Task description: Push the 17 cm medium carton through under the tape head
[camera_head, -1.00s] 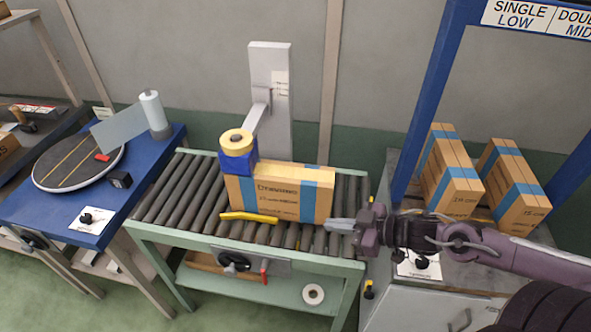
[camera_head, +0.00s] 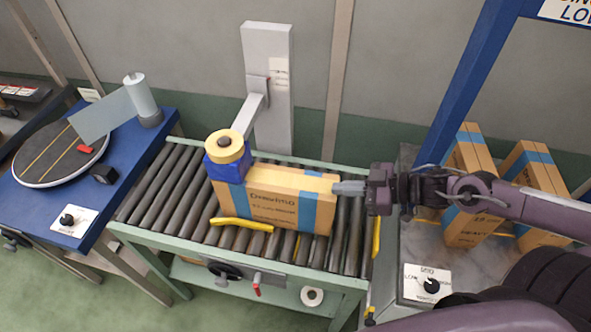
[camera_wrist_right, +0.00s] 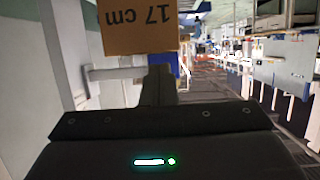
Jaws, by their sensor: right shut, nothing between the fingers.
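The medium carton (camera_head: 283,201), brown with blue bands, lies on the roller conveyor (camera_head: 159,196). Its left end is beside and partly under the tape head (camera_head: 228,156), a blue block with a yellow tape roll on an arm from a grey post. My right gripper (camera_head: 340,187) is shut and empty, its fingertips at the carton's right end; I cannot tell if they touch. In the right wrist view the carton end (camera_wrist_right: 138,25) reads "17 cm" upside down, just beyond the gripper. My left gripper is not in view.
A yellow guide (camera_head: 242,224) lies along the carton's front side. A blue table (camera_head: 130,180) with a round turntable stands left. More cartons (camera_head: 474,172) stand on a bench at right, behind my right arm. Rollers left of the tape head are clear.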

